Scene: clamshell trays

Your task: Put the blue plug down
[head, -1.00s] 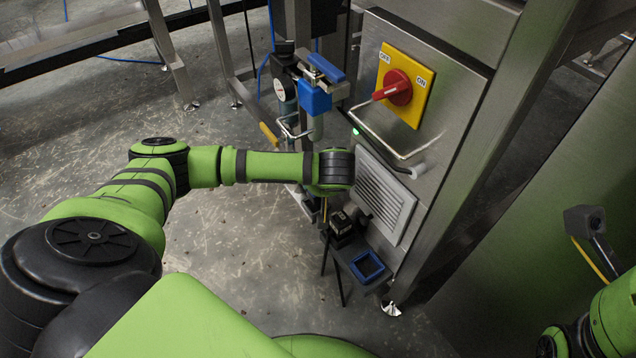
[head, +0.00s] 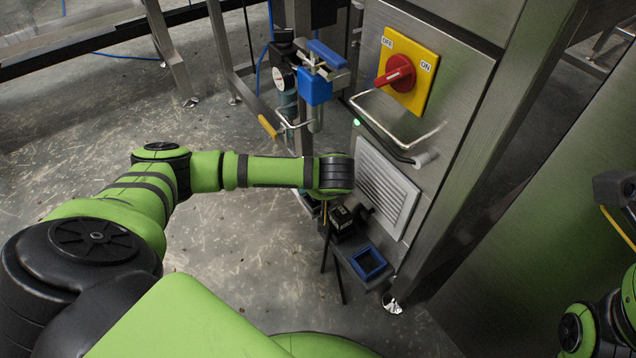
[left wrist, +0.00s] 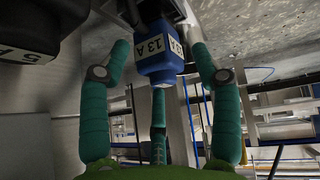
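The blue plug (left wrist: 158,52), marked 13 A, is in the upper middle of the left wrist view. My right gripper is not in view.
A steel cabinet with a red OFF/ON switch (head: 397,74), a bar handle (head: 400,135) and a white vent grille (head: 386,188) stands close right of my left wrist. A blue-topped valve assembly (head: 314,88) is behind it. Open floor lies left.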

